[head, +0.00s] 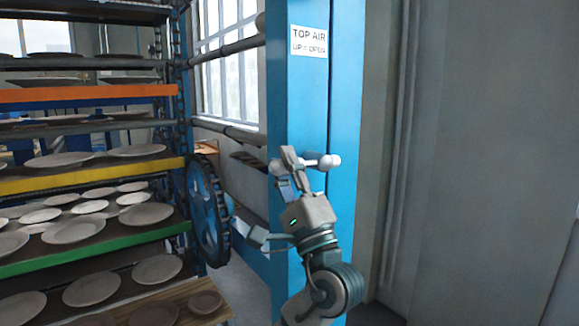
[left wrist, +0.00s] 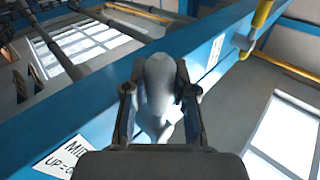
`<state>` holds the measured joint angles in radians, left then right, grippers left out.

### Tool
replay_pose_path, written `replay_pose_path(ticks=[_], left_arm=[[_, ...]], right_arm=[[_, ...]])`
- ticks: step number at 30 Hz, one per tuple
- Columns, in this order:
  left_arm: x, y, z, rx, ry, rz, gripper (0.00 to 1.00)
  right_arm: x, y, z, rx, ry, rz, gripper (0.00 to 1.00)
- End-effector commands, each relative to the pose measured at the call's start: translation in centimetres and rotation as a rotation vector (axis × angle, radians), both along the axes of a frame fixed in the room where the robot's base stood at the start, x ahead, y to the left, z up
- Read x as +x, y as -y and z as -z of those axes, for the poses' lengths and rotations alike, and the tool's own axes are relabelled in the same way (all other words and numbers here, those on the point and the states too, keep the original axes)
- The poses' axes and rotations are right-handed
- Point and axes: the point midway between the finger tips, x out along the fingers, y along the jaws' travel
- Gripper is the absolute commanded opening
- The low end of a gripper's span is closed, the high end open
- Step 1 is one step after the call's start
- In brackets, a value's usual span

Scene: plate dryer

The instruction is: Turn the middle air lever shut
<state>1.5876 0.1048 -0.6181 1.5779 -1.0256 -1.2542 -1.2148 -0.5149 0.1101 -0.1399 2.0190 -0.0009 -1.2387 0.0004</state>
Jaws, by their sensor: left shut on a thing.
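The middle air lever (left wrist: 160,85) is a pale, rounded handle between the fingers of my left gripper (left wrist: 160,95) in the left wrist view. The partly hidden label beside it (left wrist: 62,160) starts with "MID" and "UP". In the head view, my left gripper (head: 288,170) is at the blue post (head: 344,100), shut on the lever. The lever's white knob end (head: 331,161) sticks out to the right of the fingers, roughly level. My right gripper is in neither view.
A "TOP AIR, UP = OPEN" sign (head: 309,41) is higher on the post. A dark-rimmed blue wheel (head: 222,210) stands left of it. Shelves of plates fill the left, with a green-edged shelf (head: 100,248) low down. A grey wall (head: 480,150) is at right.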

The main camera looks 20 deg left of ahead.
Motion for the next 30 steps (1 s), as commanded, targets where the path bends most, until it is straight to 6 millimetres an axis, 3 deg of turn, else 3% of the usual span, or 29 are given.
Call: replay_pose_path(ticks=[9, 24, 25, 26, 30], left_arm=[[0.1, 0.1, 1.1, -0.060, 0.079, -0.003, 0.00], [0.1, 0.0, 1.4, -0.072, 0.091, -0.003, 0.00], [0.1, 0.0, 1.4, -0.072, 0.091, -0.003, 0.31], [0.1, 0.0, 1.4, -0.073, 0.090, -0.004, 0.38], [0.1, 0.0, 1.3, -0.072, 0.092, -0.003, 0.38]], right_arm=[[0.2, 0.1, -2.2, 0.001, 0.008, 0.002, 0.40], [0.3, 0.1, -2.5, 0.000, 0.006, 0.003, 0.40], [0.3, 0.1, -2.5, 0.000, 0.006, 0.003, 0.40], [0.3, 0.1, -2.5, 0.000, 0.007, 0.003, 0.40], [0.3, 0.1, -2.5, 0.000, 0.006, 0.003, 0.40]])
